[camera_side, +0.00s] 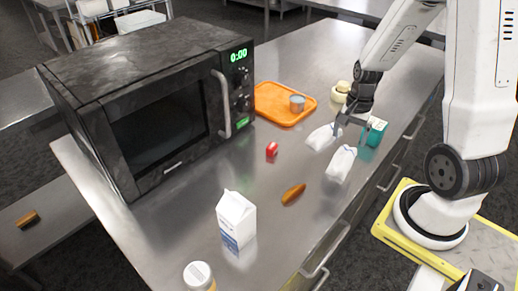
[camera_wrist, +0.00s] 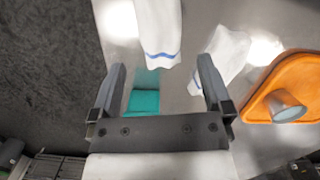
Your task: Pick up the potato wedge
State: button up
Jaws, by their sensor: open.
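The potato wedge (camera_side: 293,194) is a small orange-brown piece lying on the steel counter, right of the milk carton. It does not show in the wrist view. My gripper (camera_side: 353,121) is open above the far right part of the counter, well behind and to the right of the wedge. In the wrist view my gripper (camera_wrist: 160,78) has its fingers spread with nothing held. Two white bag-like things (camera_side: 341,163) (camera_side: 323,137) lie near and below it, and a teal box (camera_side: 376,131) stands beside it.
A black microwave (camera_side: 160,125) stands at the left. A milk carton (camera_side: 236,216) and a white-lidded jar (camera_side: 198,275) are in front. A small red item (camera_side: 272,149), an orange tray (camera_side: 265,110) with a cup (camera_side: 297,103), and a pale bottle (camera_side: 339,95) stand farther back. Counter around the wedge is clear.

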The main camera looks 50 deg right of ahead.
jog(key=shift+r, duration=0.3)
dwell(0.5)
jog(key=shift+w+a+r+n, duration=0.15)
jog(key=shift+w+a+n, duration=0.15)
jog(key=shift+a+n, duration=0.3)
jog(key=w+a+r+n+t, duration=0.1)
jog(key=a+r+n, duration=0.1)
jog(key=a+n, duration=0.5)
jog(key=w+a+r+n+t+h, duration=0.1)
jog(key=a+r+n, duration=0.1)
jog(key=a+n, duration=0.5)
jog(key=shift+w+a+n+t, duration=0.15)
jog(key=shift+a+n+t, duration=0.2)
jog(key=shift+a, duration=0.5)
jog(key=c, duration=0.7)
jog(key=shift+o, duration=0.2)
